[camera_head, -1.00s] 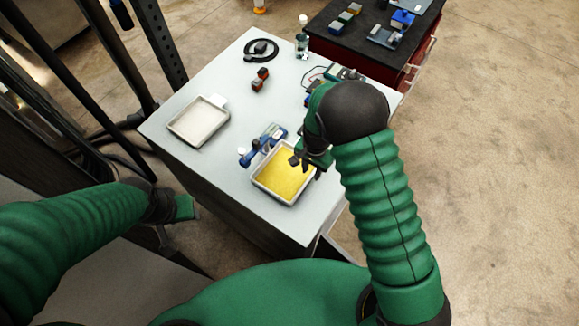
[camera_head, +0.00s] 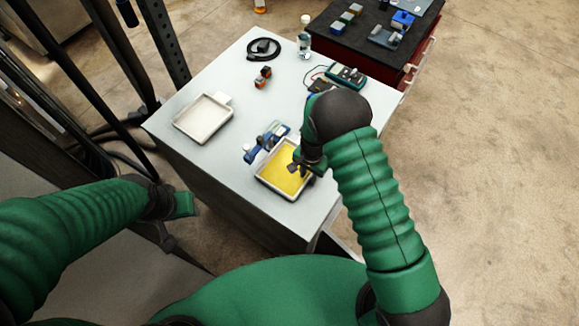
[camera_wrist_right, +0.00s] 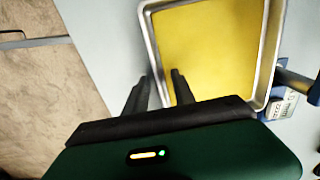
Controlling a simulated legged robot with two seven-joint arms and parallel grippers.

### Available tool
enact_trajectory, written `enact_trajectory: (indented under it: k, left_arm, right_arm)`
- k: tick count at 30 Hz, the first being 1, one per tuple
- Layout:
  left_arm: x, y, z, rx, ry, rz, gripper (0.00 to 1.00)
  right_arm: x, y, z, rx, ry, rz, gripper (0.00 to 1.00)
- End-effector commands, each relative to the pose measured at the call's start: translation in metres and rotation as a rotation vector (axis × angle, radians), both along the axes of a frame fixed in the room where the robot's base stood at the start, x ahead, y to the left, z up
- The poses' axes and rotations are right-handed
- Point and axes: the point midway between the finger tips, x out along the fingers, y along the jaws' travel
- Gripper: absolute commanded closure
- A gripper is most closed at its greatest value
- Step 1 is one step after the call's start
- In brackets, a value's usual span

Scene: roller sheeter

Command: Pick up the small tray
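A small metal-rimmed tray with a yellow inside (camera_head: 270,187) lies on the light table, near its front right edge. It also shows in the right wrist view (camera_wrist_right: 212,45). My right gripper (camera_head: 297,164) is at the tray's right side, over its edge. In the right wrist view its two dark fingers (camera_wrist_right: 158,90) are apart, one on each side of the tray's rim, with nothing visibly clamped; I cannot tell whether they touch it. A second, pale empty tray (camera_head: 203,119) lies further left. My left gripper (camera_head: 183,205) hangs off the table's left side, its fingers unclear.
A blue tool (camera_head: 266,142) stands right behind the yellow tray. A green multimeter (camera_head: 345,76), a small red-black block (camera_head: 262,77), a black cable coil (camera_head: 264,48) and a jar (camera_head: 304,45) sit further back. A dark-topped red cabinet (camera_head: 345,42) adjoins the table.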

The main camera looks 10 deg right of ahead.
Motion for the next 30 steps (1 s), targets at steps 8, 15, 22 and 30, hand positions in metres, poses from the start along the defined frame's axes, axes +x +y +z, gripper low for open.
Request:
enact_trajectory:
  k: [8,15,22,30]
  left_arm:
    - [0.0001,0.0001,0.0000,0.000,0.000,0.000,0.58]
    - [0.0001,0.0000,0.0000,0.000,0.000,0.000,0.58]
    - [0.0001,0.0000,-0.0001,0.000,0.000,0.000,0.58]
    - [0.0000,0.0001,-0.0002,0.000,0.000,0.000,0.58]
  right_arm:
    - [-0.0006,-0.0032,0.0002,0.003,-0.001,-0.001,0.77]
    - [-0.0005,-0.0025,0.0002,0.002,-0.001,-0.001,1.00]
    - [-0.0003,-0.0018,-0.0002,0.001,0.000,-0.001,1.00]
    - [-0.0005,-0.0016,-0.0005,0.002,-0.001,-0.001,1.00]
